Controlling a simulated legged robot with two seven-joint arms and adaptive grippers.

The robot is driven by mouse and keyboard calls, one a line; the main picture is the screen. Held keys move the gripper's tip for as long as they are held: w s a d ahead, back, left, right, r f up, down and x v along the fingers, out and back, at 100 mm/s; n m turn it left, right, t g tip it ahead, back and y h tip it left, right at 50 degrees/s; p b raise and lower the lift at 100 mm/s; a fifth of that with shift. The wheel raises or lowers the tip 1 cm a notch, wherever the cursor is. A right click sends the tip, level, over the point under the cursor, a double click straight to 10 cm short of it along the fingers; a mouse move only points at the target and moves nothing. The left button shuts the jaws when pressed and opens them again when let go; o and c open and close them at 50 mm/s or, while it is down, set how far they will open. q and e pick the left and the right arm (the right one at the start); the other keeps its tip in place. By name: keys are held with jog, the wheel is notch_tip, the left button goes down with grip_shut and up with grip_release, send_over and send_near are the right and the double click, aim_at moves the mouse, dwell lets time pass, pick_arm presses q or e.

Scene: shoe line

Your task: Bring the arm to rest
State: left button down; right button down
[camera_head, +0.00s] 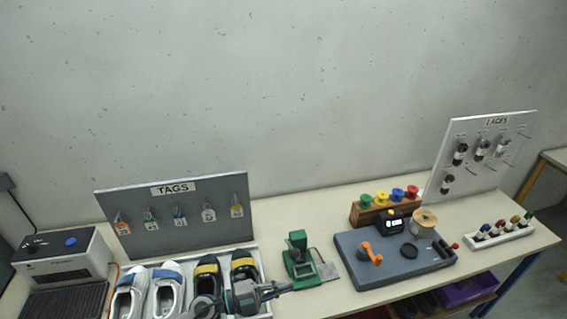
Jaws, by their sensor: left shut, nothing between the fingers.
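My left gripper (284,288) is in the head view at the bottom, just left of the picture's middle. Its arm comes in from the lower left, and its fingers point right. The fingers are shut with nothing between them. The gripper is in front of a tray (263,270) with shoes and hides part of it. I cannot tell whether it touches the tray or the shoes. My right gripper is not in view.
Further right is a grey winding station (395,257). A tags board (180,215) stands behind. Bare tabletop (320,215) lies between boards.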

pick_arm(q)
jog(key=w+a+n+t+y, duration=0.4)
jog(key=a+n+t+y, duration=0.65)
jog(key=n+t, duration=0.6)
jog(key=s+a+f+n+g+y, duration=0.3)
jog(key=a+f+n+g+y, duration=0.15)
jog(key=f, duration=0.35)
jog(key=s+a+f+n+g+y, duration=0.4)
jog(key=a+f+n, duration=0.1)
jog(key=f, duration=0.2)
jog(key=s+a+f+g, duration=0.1)
jog(key=s+f+g, duration=0.45)
jog(key=s, duration=0.35)
jog(key=s+f+g, duration=0.4)
jog(key=s+f, duration=0.2)
jog(key=s, duration=0.4)
jog(key=s+f+g+b, duration=0.2)
jog(key=s+f+b, duration=0.1)
jog(key=f, duration=2.9)
jog(key=s+a+f+b, duration=0.2)
jog(key=s+a+f, duration=0.1)
jog(key=s+f, duration=1.3)
jog(key=shift+s+a+h+b, duration=0.15)
jog(key=shift+s+h+b, duration=0.15)
jog(key=shift+s+b, duration=0.05)
